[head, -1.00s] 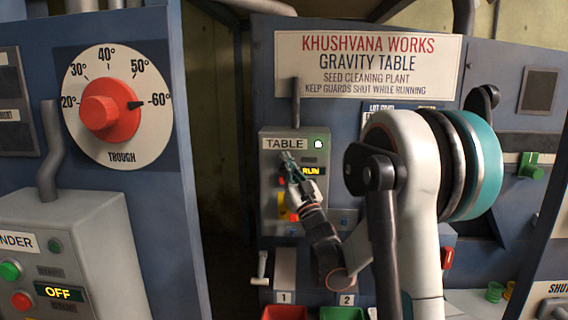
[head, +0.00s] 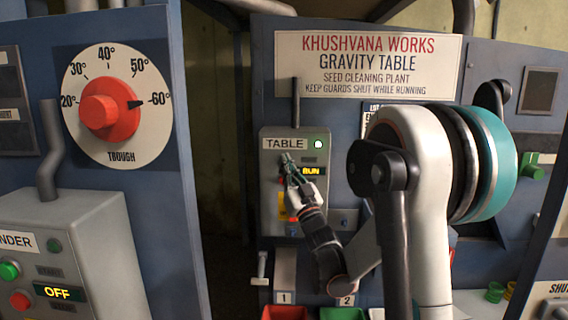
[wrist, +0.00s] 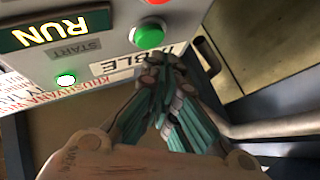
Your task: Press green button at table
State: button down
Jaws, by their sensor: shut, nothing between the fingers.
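The grey control box labelled TABLE (head: 269,195) is mounted on the gravity table's blue panel. Its display reads RUN (head: 312,171) and its indicator lamp (head: 318,144) is lit. The green button (wrist: 148,35) shows in the wrist view, beside the START label. In the head view my gripper hides it. My gripper (head: 287,158) is shut and empty in front of the box, below the TABLE label. In the wrist view its fingertips (wrist: 160,72) overlap the edge of that label, a little below the green button in the picture. I cannot tell whether they touch the box.
A red button (wrist: 157,2) sits just beyond the green one. At left, another grey box (head: 75,245) shows OFF, near a red TROUGH dial (head: 110,110). A red bin (head: 285,313) and green bin (head: 342,313) stand below. A dark gap lies left of the TABLE box.

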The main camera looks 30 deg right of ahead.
jog(key=s+a, duration=0.1)
jog(key=s, duration=0.1)
jog(key=s+a, duration=0.1)
jog(key=s, duration=0.1)
jog(key=shift+a, duration=0.35)
dwell(0.7)
